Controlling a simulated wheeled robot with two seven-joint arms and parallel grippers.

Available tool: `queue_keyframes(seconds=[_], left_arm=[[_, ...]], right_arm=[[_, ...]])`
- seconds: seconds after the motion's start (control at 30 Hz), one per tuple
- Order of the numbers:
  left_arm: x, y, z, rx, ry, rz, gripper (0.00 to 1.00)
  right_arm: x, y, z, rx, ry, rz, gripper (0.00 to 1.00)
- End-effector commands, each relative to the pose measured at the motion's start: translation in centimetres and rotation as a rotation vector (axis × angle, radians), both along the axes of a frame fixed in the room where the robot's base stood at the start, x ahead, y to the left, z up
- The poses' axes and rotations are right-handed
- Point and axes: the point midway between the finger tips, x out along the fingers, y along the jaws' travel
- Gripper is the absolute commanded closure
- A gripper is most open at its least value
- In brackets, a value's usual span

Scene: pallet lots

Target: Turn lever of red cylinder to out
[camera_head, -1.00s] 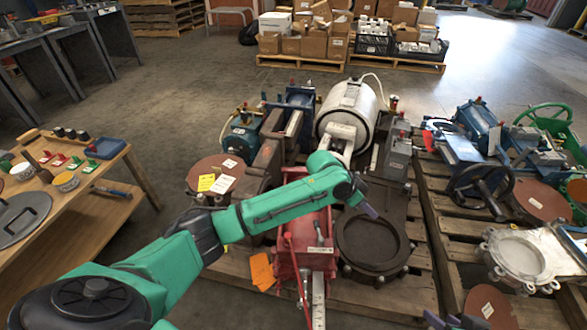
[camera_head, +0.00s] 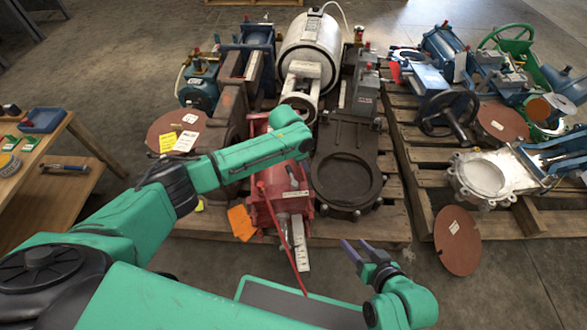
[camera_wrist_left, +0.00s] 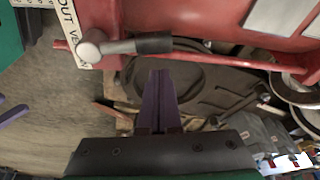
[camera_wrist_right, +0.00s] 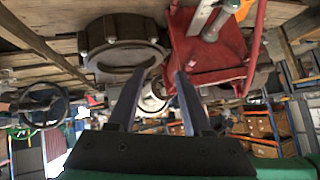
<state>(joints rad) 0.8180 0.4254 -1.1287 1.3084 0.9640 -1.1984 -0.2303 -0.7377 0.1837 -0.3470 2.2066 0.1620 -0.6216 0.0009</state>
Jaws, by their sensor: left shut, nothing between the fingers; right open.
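The red cylinder (camera_head: 283,198) stands on the pallet in the head view, partly covered by my left arm. In the left wrist view its red body (camera_wrist_left: 215,22) fills the top. Its lever has a round metal hub (camera_wrist_left: 90,51) and a black grip (camera_wrist_left: 152,43) pointing right. A white label (camera_wrist_left: 70,25) reading "OUT" lies beside the hub. My left gripper (camera_wrist_left: 160,76) is shut and empty, its tips just below the grip with a visible gap. My right gripper (camera_head: 356,248) is open and empty, right of and in front of the cylinder.
A dark round flange (camera_head: 347,178) stands right of the cylinder. A long red rod (camera_head: 282,240) sticks out at its front. An orange tag (camera_head: 241,222) hangs at its left. A brown disc (camera_head: 457,240) is at the right pallet's front. The floor between the pallets' front and me is partly clear.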

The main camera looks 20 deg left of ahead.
Motion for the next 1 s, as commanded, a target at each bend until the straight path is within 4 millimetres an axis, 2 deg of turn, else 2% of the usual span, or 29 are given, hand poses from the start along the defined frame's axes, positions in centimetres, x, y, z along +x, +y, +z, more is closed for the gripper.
queue_keyframes(seconds=[0.03,0.2,0.7,0.87,1.0], left_arm=[[-0.4,1.1,0.6,0.003,-0.002,0.002,1.00],[-1.8,2.8,1.6,0.002,-0.001,0.002,1.00],[-2.1,3.1,1.9,0.000,0.001,0.006,1.00],[-2.1,3.2,2.0,-0.001,0.001,0.027,1.00],[-2.3,3.4,2.2,-0.002,0.002,0.066,1.00]], right_arm=[[0.0,-0.2,0.2,-0.007,0.006,0.001,0.50],[0.1,-0.3,0.2,-0.010,0.010,0.001,0.50],[-0.1,-0.3,0.3,-0.015,0.017,0.002,0.50],[0.0,-1.5,1.2,-0.060,0.069,0.004,0.50],[-0.6,-3.4,2.4,-0.132,0.162,0.006,0.50]])
